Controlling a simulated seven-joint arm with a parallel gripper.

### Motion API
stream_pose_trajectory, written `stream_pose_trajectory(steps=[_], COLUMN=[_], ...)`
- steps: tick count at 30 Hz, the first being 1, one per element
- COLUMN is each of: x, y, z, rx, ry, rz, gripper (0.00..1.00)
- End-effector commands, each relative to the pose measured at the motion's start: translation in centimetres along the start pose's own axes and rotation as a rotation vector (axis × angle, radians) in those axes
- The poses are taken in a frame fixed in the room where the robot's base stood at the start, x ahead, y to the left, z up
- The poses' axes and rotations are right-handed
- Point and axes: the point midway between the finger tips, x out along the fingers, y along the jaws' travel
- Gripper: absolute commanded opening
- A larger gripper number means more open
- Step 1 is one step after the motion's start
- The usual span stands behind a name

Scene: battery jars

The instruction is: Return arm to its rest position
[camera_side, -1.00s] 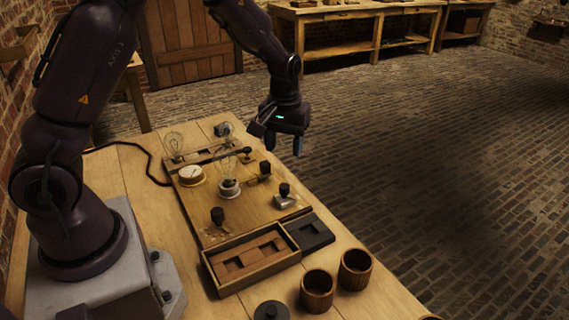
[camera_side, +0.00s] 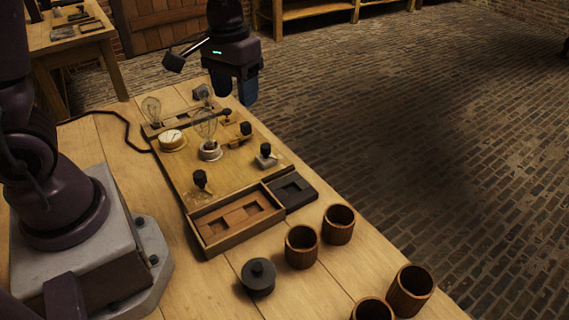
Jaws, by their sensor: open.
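My gripper (camera_side: 236,90) hangs in the air above the far right edge of the wooden table (camera_side: 103,155). Its jaws are open and nothing shows between them. It is apart from the wooden board (camera_side: 230,172), which carries glass bulbs (camera_side: 205,122), a round white gauge (camera_side: 172,140) and several black-knobbed fittings (camera_side: 265,151).
A tray with brown recesses (camera_side: 236,218) and a dark square block (camera_side: 290,191) adjoin the board's near end. Brick floor (camera_side: 420,130) lies open beyond the table.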

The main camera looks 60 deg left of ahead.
Motion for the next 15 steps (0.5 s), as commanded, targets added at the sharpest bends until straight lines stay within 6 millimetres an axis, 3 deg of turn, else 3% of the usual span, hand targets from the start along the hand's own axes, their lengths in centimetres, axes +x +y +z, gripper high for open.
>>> stream_pose_trajectory(steps=[1,6,12,15], x=[-1.6,-5.3,-8.2,-9.2], y=[0.3,0.6,0.4,0.3], z=[1.5,6.3,10.9,12.3], rx=[0.046,0.197,0.319,0.342], ry=[0.034,0.144,0.306,0.380], rz=[0.016,0.034,0.028,0.027], gripper=[0.53,0.53,0.53,0.53])
